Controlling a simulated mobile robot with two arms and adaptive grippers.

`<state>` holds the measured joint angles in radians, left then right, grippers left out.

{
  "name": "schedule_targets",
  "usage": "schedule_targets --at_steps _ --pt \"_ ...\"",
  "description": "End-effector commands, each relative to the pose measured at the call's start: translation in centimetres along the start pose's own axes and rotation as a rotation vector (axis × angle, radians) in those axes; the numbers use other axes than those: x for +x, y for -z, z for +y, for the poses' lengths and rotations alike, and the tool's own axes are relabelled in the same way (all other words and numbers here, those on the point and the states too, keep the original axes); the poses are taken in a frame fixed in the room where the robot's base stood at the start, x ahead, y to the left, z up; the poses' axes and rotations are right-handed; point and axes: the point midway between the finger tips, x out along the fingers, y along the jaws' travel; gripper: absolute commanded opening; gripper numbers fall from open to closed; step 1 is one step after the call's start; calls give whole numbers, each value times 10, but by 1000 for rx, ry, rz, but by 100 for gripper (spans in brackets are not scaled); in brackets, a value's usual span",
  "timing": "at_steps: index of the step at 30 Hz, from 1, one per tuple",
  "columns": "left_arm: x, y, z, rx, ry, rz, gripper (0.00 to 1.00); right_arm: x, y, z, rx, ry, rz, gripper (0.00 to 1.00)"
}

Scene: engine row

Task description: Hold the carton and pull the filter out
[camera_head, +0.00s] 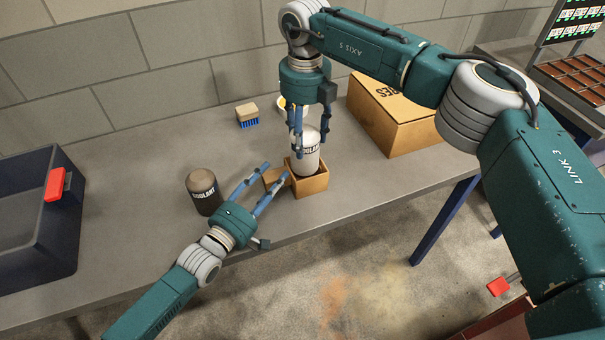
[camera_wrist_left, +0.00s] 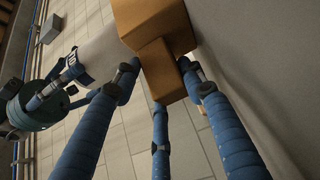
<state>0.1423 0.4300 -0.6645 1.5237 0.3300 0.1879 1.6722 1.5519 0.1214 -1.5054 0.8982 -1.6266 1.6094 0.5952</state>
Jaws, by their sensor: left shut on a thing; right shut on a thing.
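The small open carton (camera_head: 312,187) stands near the front edge of the grey bench, one flap out to its left. The white filter (camera_head: 308,160), a lettered cylinder, is upright in it; its lower end is hidden by the carton walls. My right gripper (camera_head: 312,140) comes from above and is shut on the filter's upper part. My left gripper (camera_head: 276,170) is shut on the carton at its left, flap side. The left wrist view shows the carton (camera_wrist_left: 152,18) at my left fingertips, with the filter (camera_wrist_left: 98,55) and right gripper (camera_wrist_left: 72,84) beside it.
A dark lettered canister (camera_head: 204,192) stands left of my left gripper. A brush with blue bristles (camera_head: 247,115) and a larger cardboard box (camera_head: 405,112) are farther back. A dark bin (camera_head: 65,235) is at far left. The bench's front edge is close.

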Motion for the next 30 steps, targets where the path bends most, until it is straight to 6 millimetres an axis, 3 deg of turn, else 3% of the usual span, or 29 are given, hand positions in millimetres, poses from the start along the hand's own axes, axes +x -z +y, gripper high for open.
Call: schedule_targets --at_steps 14,30 --pt "-1 0 -4 2 9 0 0 -10 -1 1 -1 -2 -3 19" --pt "-1 0 -4 2 9 0 0 -41 -1 1 -1 -2 -4 19"
